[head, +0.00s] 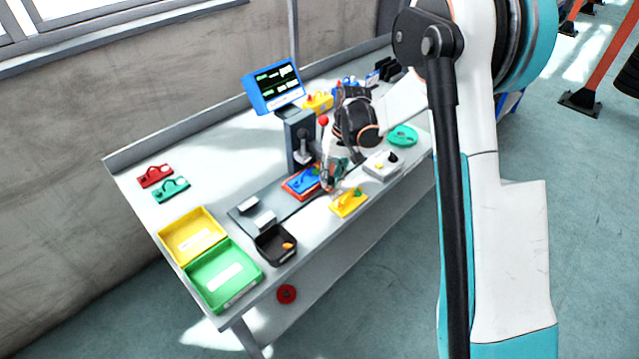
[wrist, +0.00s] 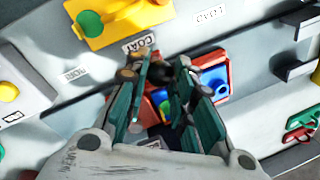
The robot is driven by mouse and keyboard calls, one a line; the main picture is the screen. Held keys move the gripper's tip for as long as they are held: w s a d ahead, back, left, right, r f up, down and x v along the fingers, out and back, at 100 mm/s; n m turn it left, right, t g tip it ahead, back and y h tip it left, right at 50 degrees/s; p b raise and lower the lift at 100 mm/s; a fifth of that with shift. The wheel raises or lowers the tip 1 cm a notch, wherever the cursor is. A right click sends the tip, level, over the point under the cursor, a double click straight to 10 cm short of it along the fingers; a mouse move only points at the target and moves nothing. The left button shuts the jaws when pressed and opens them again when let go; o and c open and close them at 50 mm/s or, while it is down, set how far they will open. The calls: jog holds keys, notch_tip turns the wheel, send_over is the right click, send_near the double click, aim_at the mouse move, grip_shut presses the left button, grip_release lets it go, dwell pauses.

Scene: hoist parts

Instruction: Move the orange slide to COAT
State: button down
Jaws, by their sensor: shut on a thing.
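The orange slide (head: 290,189) is a red-orange plate on the grey track along the bench front, with a blue part (head: 304,181) lying on it. In the wrist view, the slide (wrist: 208,59) shows beside and behind my fingers, with the blue part (wrist: 216,82) on its right. My gripper (head: 331,181) is low over the slide's right end. Its teal fingers, also in the wrist view (wrist: 168,90), close around a dark piece at the slide; they hide much of the grip. A COAT label (wrist: 140,42) lies just beyond the fingers, close to the slide.
A grey button box (head: 381,165) stands to the right. A post with a screen (head: 273,86) stands behind the slide. A black tray (head: 275,244) and yellow and green bins are to the left.

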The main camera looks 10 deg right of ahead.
jog(key=shift+w+d, duration=0.35)
jog(key=shift+d, duration=0.15)
jog(key=c, duration=1.3)
grip_release()
jog(key=shift+c, duration=0.2)
jog(key=shift+r, duration=0.1)
notch_tip(320, 180, up, 12)
jog(key=d, duration=0.2)
jog(key=shift+d+f, duration=0.15)
jog(key=shift+f, duration=0.05)
